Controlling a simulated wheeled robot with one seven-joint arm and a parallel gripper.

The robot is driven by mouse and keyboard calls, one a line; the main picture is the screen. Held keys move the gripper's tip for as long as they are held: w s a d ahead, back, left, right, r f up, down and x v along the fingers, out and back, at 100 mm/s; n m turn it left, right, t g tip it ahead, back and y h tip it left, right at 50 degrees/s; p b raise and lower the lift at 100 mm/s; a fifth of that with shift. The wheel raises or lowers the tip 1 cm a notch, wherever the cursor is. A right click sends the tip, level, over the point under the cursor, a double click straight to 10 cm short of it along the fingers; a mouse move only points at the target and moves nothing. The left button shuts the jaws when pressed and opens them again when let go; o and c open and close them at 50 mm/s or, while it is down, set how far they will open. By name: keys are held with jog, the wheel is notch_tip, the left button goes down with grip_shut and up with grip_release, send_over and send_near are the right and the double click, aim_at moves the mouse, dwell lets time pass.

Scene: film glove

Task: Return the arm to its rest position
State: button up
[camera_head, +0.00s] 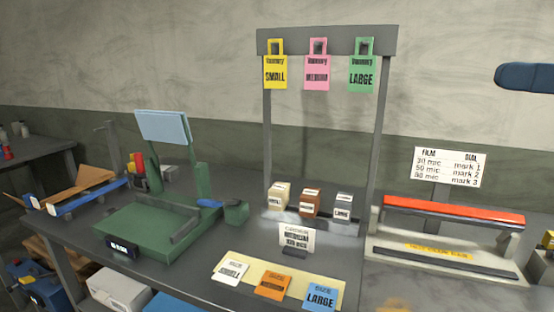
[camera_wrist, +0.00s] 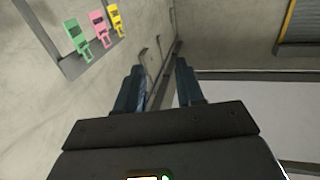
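The wrist view looks toward the upper walls. The yellow SMALL tag (camera_head: 276,72), pink MEDIUM tag (camera_head: 316,72) and green LARGE tag (camera_head: 361,73) hang from the rack (camera_head: 325,40), well apart from my gripper.
The bench holds a green machine (camera_head: 140,232), a red-topped sealer (camera_head: 452,211), a film sign (camera_head: 449,167), several small boxes (camera_head: 310,203), and a mat (camera_head: 248,262) with SMALL, orange and blue LARGE cards. The air above the bench is open.

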jog(key=w+a+f+m+t+h, duration=0.15)
jog(key=f+m, duration=0.25)
jog(key=f, duration=0.4)
jog(key=w+f+m+t+h, duration=0.25)
jog(key=f+m, duration=0.25)
jog(key=f, duration=0.4)
jog(key=s+a+f+m+t+h, duration=0.1)
jog(key=s+f+m+h, duration=0.15)
jog(key=f, duration=0.55)
jog(key=s+f+m+h, duration=0.2)
jog(key=s+f+h, duration=0.2)
jog(key=f, duration=0.3)
jog(key=s+a+f+m+g+h, duration=0.1)
jog(key=s+f+h, duration=0.1)
jog(key=s+f, duration=0.45)
jog(key=s+a+f+h, duration=0.1)
jog(key=s+f+h, duration=0.15)
jog(key=s, duration=0.75)
jog(key=s+a+r+n, duration=0.1)
jog(key=s+n, duration=0.1)
jog(key=s, duration=0.6)
jog(key=s+a+r+n, duration=0.1)
jog(key=s+n, duration=0.1)
jog(key=s, duration=0.6)
jog(key=shift+a+r+y, duration=0.3)
jog(key=shift+a+r, duration=0.05)
jog(key=shift+r, duration=0.05)
